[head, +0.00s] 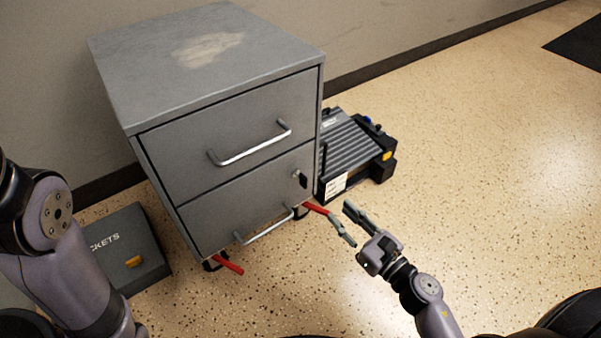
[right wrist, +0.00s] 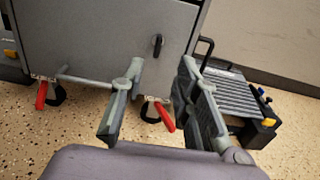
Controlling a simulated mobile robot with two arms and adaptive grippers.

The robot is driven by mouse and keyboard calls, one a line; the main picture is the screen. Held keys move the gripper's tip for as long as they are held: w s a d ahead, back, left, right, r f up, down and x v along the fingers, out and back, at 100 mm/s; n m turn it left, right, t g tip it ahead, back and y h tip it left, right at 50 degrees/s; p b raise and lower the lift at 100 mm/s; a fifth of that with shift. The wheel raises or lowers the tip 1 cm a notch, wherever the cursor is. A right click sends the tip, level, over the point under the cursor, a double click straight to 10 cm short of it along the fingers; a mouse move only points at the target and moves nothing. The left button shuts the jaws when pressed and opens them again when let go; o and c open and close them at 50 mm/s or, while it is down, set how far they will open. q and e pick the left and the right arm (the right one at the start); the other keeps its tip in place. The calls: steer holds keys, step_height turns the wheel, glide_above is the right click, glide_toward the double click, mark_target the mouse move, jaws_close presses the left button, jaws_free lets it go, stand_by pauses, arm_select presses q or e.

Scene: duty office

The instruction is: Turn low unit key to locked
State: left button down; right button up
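The low unit (head: 230,130) is a grey two-drawer cabinet on castors against the wall. Its key (head: 301,179) is a small dark tab in a lock at the right of the lower drawer front; the key also shows in the right wrist view (right wrist: 157,46), where it looks upright. My right gripper (head: 349,224) is open and empty, in front of and below the key, apart from the cabinet. In the right wrist view its two fingers (right wrist: 152,103) are spread, with the lower drawer front beyond them. My left arm comes in at the left; its gripper is out of view.
Red castor levers (head: 228,263) stick out under the cabinet. A ribbed grey-and-black item (head: 352,148) stands on the floor right of the cabinet. A grey box lettered "CKETS" (head: 118,238) stands at the left.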

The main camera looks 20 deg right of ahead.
mark_target(307, 180)
steer(key=x, duration=1.5)
steer(key=shift+w+a+b, duration=0.1)
steer(key=shift+w+b, duration=0.1)
steer(key=shift+b, duration=0.15)
jaws_close()
